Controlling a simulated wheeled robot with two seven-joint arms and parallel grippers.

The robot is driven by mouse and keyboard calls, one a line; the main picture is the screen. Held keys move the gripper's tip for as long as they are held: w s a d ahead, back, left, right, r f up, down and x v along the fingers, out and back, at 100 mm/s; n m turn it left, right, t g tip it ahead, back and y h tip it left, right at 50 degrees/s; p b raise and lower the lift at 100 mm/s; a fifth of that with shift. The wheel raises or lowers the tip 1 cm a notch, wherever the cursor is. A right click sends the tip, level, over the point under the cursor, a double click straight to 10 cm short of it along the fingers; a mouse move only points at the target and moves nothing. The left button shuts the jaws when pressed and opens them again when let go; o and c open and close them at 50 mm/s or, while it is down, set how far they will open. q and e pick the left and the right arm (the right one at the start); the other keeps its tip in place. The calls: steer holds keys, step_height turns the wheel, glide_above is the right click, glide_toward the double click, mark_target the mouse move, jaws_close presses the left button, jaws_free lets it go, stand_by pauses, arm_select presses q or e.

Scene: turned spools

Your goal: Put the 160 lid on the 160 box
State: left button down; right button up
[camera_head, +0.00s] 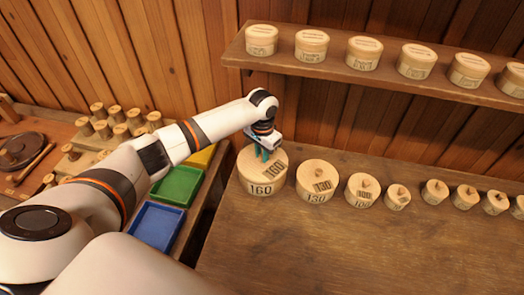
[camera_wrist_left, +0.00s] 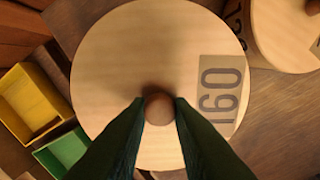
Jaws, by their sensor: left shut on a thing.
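The 160 box (camera_head: 261,189) is a round wooden box marked 160 on its side, at the left end of the row on the table. The 160 lid (camera_head: 277,161) is a round wooden disc with a 160 label, and it lies on or right over the box's top. The lid fills much of the left wrist view (camera_wrist_left: 130,60). My left gripper (camera_head: 264,155) is shut on the lid's round knob (camera_wrist_left: 159,108), one finger on each side. The lid's underside is hidden, so any small gap is hard to tell. My right gripper is not in view.
The 130 box (camera_head: 316,197) with its lid stands close to the right, and smaller lidded boxes continue the row. A shelf (camera_head: 390,78) with round tubs hangs behind. Green (camera_head: 177,186) and blue (camera_head: 157,225) trays lie left. The table's front (camera_head: 330,255) is clear.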

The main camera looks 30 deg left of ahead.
arm_select(q)
steer(key=c, duration=1.2)
jaws_free()
steer(key=shift+o, duration=0.4)
steer(key=o, duration=0.3)
steer(key=shift+r, duration=0.1)
steer(key=shift+r+p, duration=0.65)
steer(key=shift+p, duration=0.35)
